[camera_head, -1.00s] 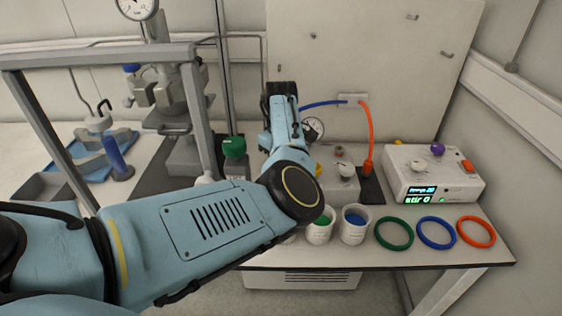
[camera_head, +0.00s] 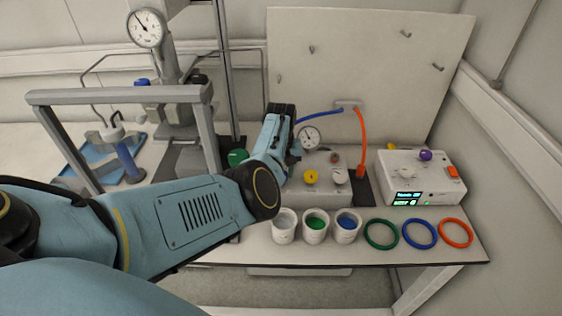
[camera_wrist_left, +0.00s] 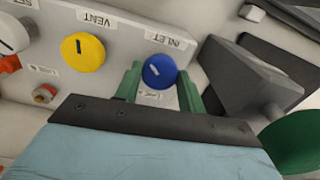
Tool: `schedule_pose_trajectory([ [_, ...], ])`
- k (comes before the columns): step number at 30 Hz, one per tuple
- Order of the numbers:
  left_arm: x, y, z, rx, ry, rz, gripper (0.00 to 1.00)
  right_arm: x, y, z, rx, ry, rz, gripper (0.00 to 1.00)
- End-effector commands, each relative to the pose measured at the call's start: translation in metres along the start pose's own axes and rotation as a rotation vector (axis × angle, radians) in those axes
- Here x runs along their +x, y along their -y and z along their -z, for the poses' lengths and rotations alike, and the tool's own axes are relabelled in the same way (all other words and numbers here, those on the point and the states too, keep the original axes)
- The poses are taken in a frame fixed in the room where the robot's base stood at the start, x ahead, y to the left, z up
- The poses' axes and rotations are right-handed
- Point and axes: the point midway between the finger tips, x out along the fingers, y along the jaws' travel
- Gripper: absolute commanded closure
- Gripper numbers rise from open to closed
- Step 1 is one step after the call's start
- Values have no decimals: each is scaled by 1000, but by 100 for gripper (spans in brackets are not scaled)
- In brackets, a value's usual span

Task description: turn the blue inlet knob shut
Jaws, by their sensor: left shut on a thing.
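The blue inlet knob (camera_wrist_left: 159,71) sits on a light panel beside the upside-down INLET label (camera_wrist_left: 170,41) in the left wrist view. It has a short white mark on its face, tilted in the picture. The green fingers of my left gripper (camera_wrist_left: 159,84) stand on either side of the knob, shut on it. In the head view my left arm hides the knob and the fingers. The yellow vent knob (camera_wrist_left: 83,52) is to its left in the wrist view and also shows in the head view (camera_head: 311,177). My right gripper is not in view.
A dark grey block (camera_wrist_left: 250,75) stands close right of the fingers in the wrist view. White cups (camera_head: 315,227) and coloured rings (camera_head: 419,234) line the bench front. A grey frame (camera_head: 120,95) stands at left, and a stirrer unit (camera_head: 408,180) at right.

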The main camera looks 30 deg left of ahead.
Motion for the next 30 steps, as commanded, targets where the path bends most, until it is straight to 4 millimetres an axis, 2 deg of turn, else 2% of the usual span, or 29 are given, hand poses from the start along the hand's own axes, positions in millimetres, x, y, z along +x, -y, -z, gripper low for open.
schedule_pose_trajectory([
  [1, -4, 2, 0, 46, 0, 4, 83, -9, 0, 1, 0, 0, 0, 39],
  [3, -3, 2, 0, 112, 1, 4, 83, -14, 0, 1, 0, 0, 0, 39],
  [12, -2, 2, 1, 396, 0, 4, 83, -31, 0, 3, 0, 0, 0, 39],
  [21, -2, 1, 1, 646, -2, 2, 83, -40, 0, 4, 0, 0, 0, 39],
  [30, -1, 0, 1, 806, -3, 1, 83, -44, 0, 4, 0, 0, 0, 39],
])
